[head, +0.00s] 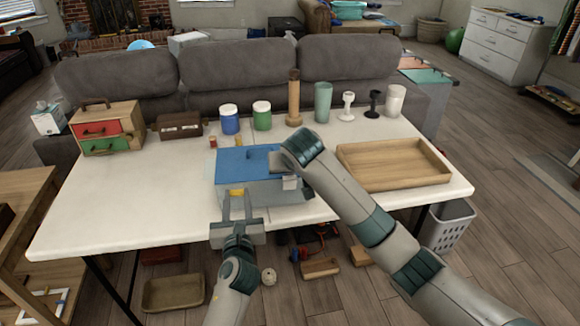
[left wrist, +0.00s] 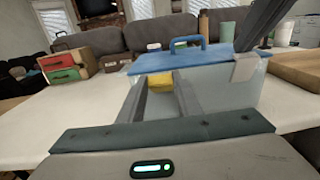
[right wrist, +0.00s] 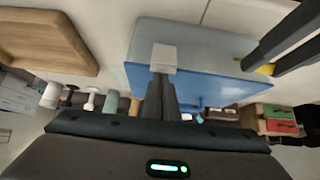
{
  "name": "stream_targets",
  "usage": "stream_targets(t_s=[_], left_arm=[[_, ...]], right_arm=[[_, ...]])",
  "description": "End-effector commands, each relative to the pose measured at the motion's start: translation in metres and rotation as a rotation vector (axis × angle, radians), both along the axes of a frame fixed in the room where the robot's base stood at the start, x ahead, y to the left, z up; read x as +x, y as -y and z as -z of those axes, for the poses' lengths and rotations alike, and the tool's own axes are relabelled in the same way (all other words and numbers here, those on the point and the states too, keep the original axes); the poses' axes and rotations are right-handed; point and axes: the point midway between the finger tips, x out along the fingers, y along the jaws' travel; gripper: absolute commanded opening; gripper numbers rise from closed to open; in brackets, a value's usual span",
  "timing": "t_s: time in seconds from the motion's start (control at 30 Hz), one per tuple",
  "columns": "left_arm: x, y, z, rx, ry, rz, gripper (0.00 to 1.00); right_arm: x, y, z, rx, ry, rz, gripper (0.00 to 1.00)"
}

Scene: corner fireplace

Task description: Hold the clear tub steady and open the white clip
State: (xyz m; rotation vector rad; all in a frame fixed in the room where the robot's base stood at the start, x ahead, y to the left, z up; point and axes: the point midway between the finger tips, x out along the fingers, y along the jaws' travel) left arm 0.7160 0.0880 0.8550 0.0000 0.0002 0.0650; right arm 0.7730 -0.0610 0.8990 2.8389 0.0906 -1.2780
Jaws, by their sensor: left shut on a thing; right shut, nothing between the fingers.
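The clear tub (head: 262,194) stands on the white table under a blue lid (head: 243,160) with a blue handle. My left gripper (head: 237,194) is at the tub's front, its fingers shut on a yellow block (left wrist: 160,82) there. The white clip (right wrist: 164,57) is at the lid's front edge, toward the right end; it also shows in the left wrist view (left wrist: 245,68). My right gripper (right wrist: 165,78) is shut and empty, its fingertips right at the clip. Whether they touch it is unclear. In the head view my right wrist hides part of the lid.
A wooden tray (head: 395,164) lies right of the tub. Behind stand blue (head: 229,119) and green (head: 262,116) jars, a wooden post (head: 294,100) and several cups. A drawer box (head: 107,128) is at the back left. The table's left front is clear.

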Motion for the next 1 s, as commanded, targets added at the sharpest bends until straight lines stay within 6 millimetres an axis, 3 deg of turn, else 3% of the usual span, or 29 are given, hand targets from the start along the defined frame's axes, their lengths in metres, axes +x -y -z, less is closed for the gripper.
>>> stream_targets(t_s=[0.13, 1.0], left_arm=[[0.0, 0.0, 0.0, 0.0, 0.0, 0.0, 0.02], [0.0, 0.0, 0.0, 0.0, 0.0, 0.0, 0.02]], right_arm=[[-0.014, 0.001, 0.007, 0.01, 0.134, -0.001, 0.0], [0.004, 0.0, 0.007, 0.009, 0.144, 0.0, 0.0]])
